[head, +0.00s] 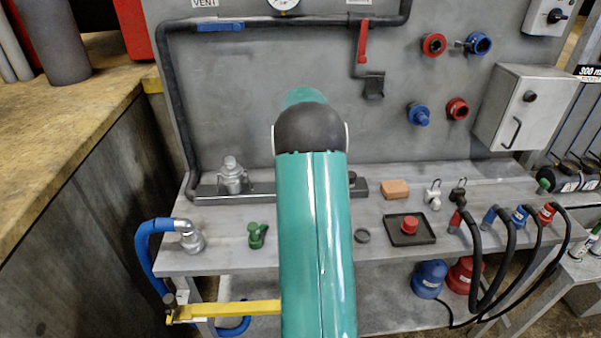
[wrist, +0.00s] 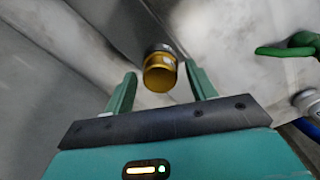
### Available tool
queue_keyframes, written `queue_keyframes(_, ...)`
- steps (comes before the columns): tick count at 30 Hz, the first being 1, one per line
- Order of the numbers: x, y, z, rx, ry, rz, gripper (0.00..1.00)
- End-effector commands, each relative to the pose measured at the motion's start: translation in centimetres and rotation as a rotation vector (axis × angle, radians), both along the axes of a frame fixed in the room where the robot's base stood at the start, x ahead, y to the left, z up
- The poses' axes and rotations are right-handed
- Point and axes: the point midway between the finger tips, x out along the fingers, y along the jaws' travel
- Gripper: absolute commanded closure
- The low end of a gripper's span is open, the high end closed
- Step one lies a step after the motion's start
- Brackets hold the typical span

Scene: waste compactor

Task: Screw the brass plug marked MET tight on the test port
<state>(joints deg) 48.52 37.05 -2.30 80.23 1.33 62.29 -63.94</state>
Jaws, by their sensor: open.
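The brass plug (wrist: 159,74) shows in the wrist view as a short yellow cylinder, seated against a grey round collar (wrist: 160,49) on a dark bar. I take the collar for the test port. A small pale label is on the plug's side, too small to read. My gripper (wrist: 160,70) is open, one finger on each side of the plug, with gaps visible; I cannot tell how deep the plug sits between them. In the head view my arm hides the gripper, plug and port.
A dark rail (head: 264,189) runs along the bench, with a silver fitting (head: 232,175) on it. A green clamp-like part (head: 257,235) and a blue hose (head: 146,252) lie left of my arm.

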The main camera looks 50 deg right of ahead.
Motion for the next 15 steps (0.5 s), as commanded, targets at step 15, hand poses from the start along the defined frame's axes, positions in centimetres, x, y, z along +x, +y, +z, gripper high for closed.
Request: queue_keyframes(15, -0.07, -0.07, -0.01, 0.001, 0.000, 0.497, 0.44)
